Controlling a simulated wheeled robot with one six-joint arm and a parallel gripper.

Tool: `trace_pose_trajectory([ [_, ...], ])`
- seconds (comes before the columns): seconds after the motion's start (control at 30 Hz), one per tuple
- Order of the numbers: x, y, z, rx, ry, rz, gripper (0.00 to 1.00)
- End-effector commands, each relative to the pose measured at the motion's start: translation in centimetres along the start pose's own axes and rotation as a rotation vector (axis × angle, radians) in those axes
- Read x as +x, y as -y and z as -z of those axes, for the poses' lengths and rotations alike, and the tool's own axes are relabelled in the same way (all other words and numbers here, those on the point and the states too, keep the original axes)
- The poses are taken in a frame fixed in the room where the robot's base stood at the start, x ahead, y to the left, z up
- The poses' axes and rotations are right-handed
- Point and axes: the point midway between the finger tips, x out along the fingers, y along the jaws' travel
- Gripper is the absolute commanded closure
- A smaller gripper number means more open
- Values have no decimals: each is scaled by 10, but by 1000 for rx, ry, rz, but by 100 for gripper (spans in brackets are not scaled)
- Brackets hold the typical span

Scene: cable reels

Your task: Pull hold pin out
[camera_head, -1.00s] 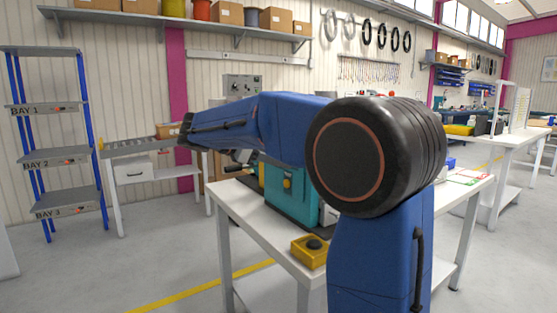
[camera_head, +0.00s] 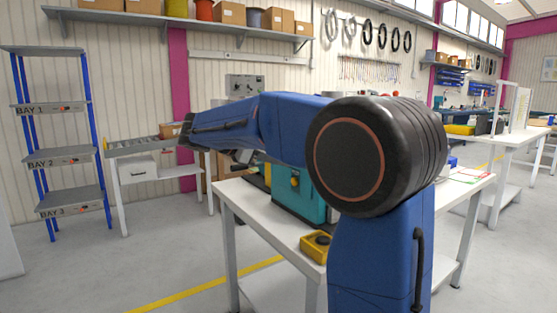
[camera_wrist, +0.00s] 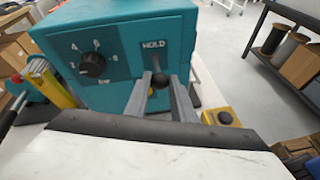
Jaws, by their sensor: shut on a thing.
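The teal machine (camera_wrist: 118,45) fills the upper left of the wrist view, with a dial (camera_wrist: 92,64) and a HOLD label on its face. My gripper (camera_wrist: 161,84) is shut on the knob, one grey finger on each side. The pin's inner end is hidden. In the head view the machine (camera_head: 300,206) stands on a white bench, partly behind my arm.
A shelf rack (camera_head: 70,156) stands at left.

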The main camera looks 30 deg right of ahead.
Motion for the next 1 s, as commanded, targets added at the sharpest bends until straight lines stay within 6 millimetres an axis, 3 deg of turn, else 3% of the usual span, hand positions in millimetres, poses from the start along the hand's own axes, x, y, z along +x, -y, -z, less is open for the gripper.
trace_pose_trajectory([
  [0.23,-1,1,1,-1,-2,0,100],
  [0.27,-1,1,1,-1,-2,0,75],
  [0.33,-1,1,1,-1,-2,0,59],
  [0.73,-6,0,1,-1,-2,-1,59],
  [1.0,-48,0,1,-1,-2,-4,59],
])
